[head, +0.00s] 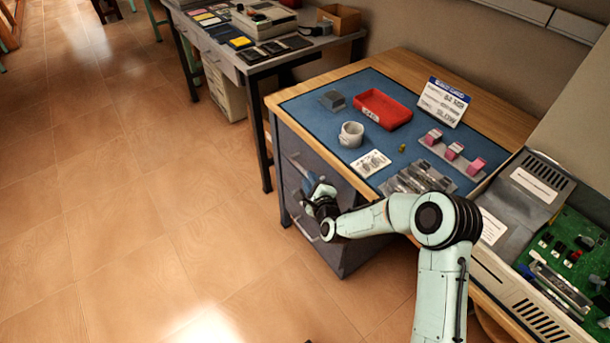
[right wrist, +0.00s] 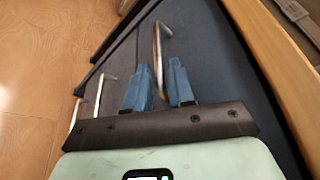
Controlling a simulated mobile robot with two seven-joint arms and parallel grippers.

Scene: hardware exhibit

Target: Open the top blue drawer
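The drawer cabinet (head: 345,250) under the wooden workbench has dark blue-grey drawer fronts with metal bar handles. The top drawer front (head: 291,143) looks closed, and my right gripper hides part of the cabinet front. My right gripper (head: 316,193) is at the cabinet front, below the bench edge. In the right wrist view its two blue fingers (right wrist: 160,76) are apart. The nearest metal handle (right wrist: 157,45) runs into the gap between them; I cannot tell whether either finger touches it. My left gripper is not in view.
The blue mat (head: 305,109) on the bench holds a red tray (head: 382,109), a white cup (head: 351,134) and small parts. Lower handles (right wrist: 99,95) show to the left in the wrist view. An open device (head: 540,240) is at right. The floor at left is clear.

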